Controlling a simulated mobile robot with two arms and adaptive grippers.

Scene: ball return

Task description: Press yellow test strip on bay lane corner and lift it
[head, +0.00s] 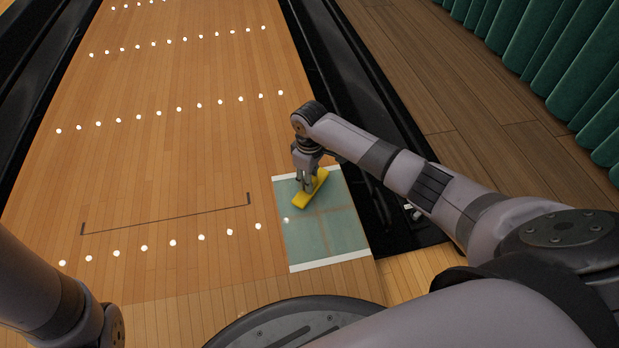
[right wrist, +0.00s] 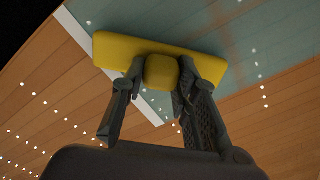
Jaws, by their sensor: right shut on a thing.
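The yellow test strip tool (head: 313,190) is a flat yellow block with a raised grip. It is at the teal, white-edged bay patch (head: 308,240) at the lane's right corner, over its upper part. My right gripper (head: 307,186) is shut on the grip. In the right wrist view the block (right wrist: 160,50) spans above the two fingers, and its grip (right wrist: 161,72) sits between the fingertips. I cannot tell whether its underside touches the patch. My left arm shows at the lower left, but its gripper is out of view.
The wooden lane (head: 150,190) with rows of white dots is clear to the left. A black gutter (head: 385,215) runs along the patch's right side. Green curtains (head: 560,50) hang at the upper right.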

